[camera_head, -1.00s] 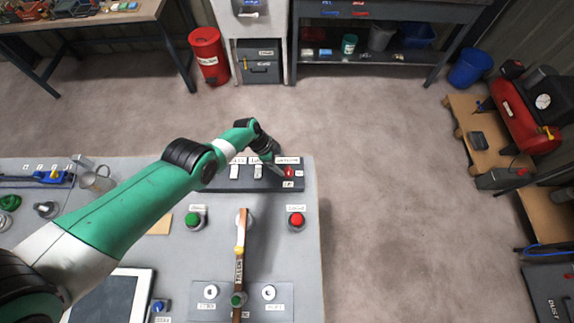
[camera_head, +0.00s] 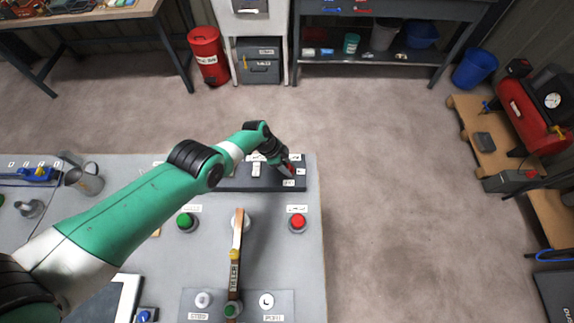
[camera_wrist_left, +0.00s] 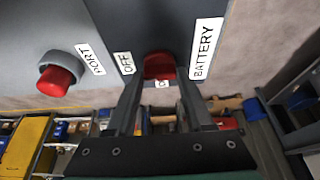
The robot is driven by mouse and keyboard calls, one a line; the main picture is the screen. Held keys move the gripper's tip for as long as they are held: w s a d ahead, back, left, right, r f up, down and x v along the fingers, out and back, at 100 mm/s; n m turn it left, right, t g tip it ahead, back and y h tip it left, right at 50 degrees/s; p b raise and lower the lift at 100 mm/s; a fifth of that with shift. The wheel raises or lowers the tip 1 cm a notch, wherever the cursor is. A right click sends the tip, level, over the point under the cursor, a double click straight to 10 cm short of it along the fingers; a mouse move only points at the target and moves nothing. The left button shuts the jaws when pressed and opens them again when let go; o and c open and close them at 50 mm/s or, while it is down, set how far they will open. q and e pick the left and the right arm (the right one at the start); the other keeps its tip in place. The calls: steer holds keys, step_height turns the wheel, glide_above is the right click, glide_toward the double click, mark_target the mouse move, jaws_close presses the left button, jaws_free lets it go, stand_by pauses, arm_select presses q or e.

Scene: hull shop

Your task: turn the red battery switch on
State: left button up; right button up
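The red battery switch (camera_head: 291,169) sits at the right end of a dark panel (camera_head: 232,182) at the bench's far edge. My left gripper (camera_head: 286,164) reaches down to it from the left. In the left wrist view the red switch knob (camera_wrist_left: 160,66) lies between the tips of my left gripper (camera_wrist_left: 159,82). The fingers stand apart, one on each side of the knob; contact is not clear. An OFF label (camera_wrist_left: 125,63) and a BATTERY label (camera_wrist_left: 206,48) flank the knob. Another small label between the fingers is partly hidden. My right gripper is not in view.
A red button (camera_head: 298,221), a green button (camera_head: 186,221) and an upright-looking wooden lever (camera_head: 236,250) are on the grey bench (camera_head: 270,250). The red button also shows in the left wrist view (camera_wrist_left: 57,80).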

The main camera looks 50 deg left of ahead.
arm_select(q)
jaws_close()
steer(key=shift+s+r+n+y+p, duration=0.15)
steer(key=shift+n+y+p, duration=0.15)
steer(key=shift+n+p, duration=0.6)
steer(key=shift+d+n+t+p, duration=0.1)
steer(key=shift+n+t+p, duration=0.2)
steer(key=shift+n+p, duration=0.4)
steer(key=shift+n+y+p, duration=0.5)
steer(key=shift+n+p, duration=0.1)
steer(key=shift+n, duration=0.2)
steer(key=n+y, duration=0.1)
steer(key=n, duration=0.1)
steer(key=shift+d+n+p, duration=0.15)
steer(key=shift+n+p, duration=0.15)
steer(key=shift+p, duration=0.1)
steer(key=n, duration=0.1)
steer(key=n+y, duration=0.1)
steer(key=n, duration=0.1)
steer(key=shift+d+f+n+y, duration=0.1)
steer(key=shift+f+n+y, duration=0.1)
steer(key=shift+n+y, duration=0.1)
steer(key=n+y+b, duration=0.1)
steer(key=n, duration=0.2)
steer(key=shift+f+n+b, duration=0.1)
steer(key=shift+n+b, duration=0.2)
steer(key=shift+b, duration=0.1)
steer(key=shift+d+n+g+y+b, duration=0.1)
steer(key=shift+n+g+y+b, duration=0.35)
steer(key=shift+n, duration=1.15)
